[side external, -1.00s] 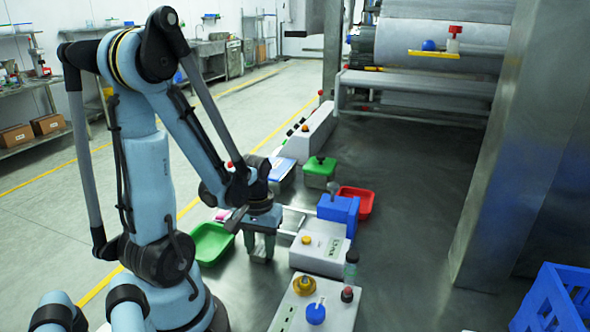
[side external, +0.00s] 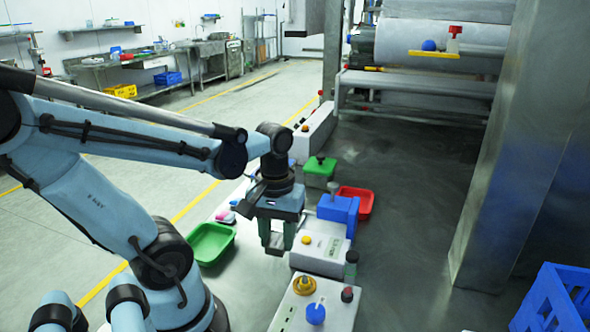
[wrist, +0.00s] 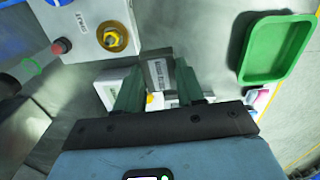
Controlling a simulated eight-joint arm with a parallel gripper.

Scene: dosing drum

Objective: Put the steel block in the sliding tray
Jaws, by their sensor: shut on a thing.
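My gripper (side external: 277,236) points down, with its two green fingers on either side of a grey block, the steel block (side external: 274,243). In the wrist view the steel block (wrist: 158,75) shows a label and sits between the fingertips of my gripper (wrist: 160,70). Its height above the bench is hard to judge. A blue box-like part with a grey knob (side external: 338,208) stands right of my gripper, behind a white control box. I cannot tell for sure whether this is the sliding tray; my gripper hides part of that area.
A white box with a yellow button (side external: 320,253) stands close to the right of my gripper. A green tray (side external: 211,243) lies to the left. A red tray (side external: 357,201) and a green box (side external: 319,172) are behind. A panel with knobs (side external: 315,305) is in front.

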